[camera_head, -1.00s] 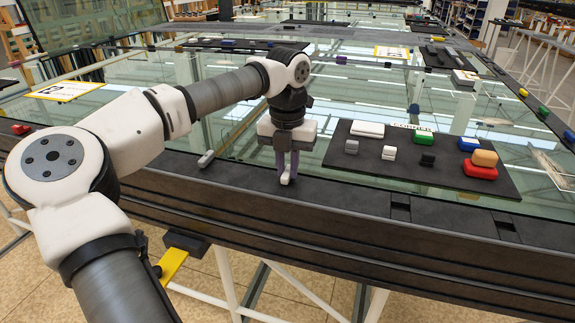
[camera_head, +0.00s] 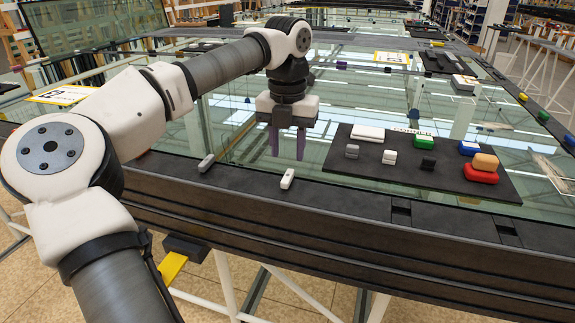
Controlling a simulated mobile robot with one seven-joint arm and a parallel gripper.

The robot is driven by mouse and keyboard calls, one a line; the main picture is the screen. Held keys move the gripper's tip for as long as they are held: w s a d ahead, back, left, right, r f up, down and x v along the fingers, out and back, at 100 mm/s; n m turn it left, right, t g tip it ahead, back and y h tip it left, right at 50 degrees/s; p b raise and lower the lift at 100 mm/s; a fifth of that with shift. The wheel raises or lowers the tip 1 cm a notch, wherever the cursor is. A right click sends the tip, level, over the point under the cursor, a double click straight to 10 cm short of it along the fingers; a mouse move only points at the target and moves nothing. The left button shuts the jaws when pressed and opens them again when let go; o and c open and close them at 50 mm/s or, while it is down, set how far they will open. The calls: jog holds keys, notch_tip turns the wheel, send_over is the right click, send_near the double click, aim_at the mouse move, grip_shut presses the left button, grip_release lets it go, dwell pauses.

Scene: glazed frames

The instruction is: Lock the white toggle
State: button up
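The white toggle (camera_head: 287,179) is a small white block on the dark frame edge nearest me. It lies angled on the rail, with its long side running roughly away from me. My gripper (camera_head: 288,158) points down just behind the toggle, above the glass side of the rail. Its two purple fingers are spread apart with nothing between them. The fingers look raised and clear of the toggle.
A grey toggle (camera_head: 206,162) sits on the same rail to the left. A dark board (camera_head: 450,185) at the right carries several coloured and white blocks. Glass panes (camera_head: 345,95) stretch behind. The rail right of the white toggle is mostly clear.

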aim_at(288, 175)
notch_tip(288, 175, up, 8)
jog(key=shift+d, duration=0.1)
dwell(0.4)
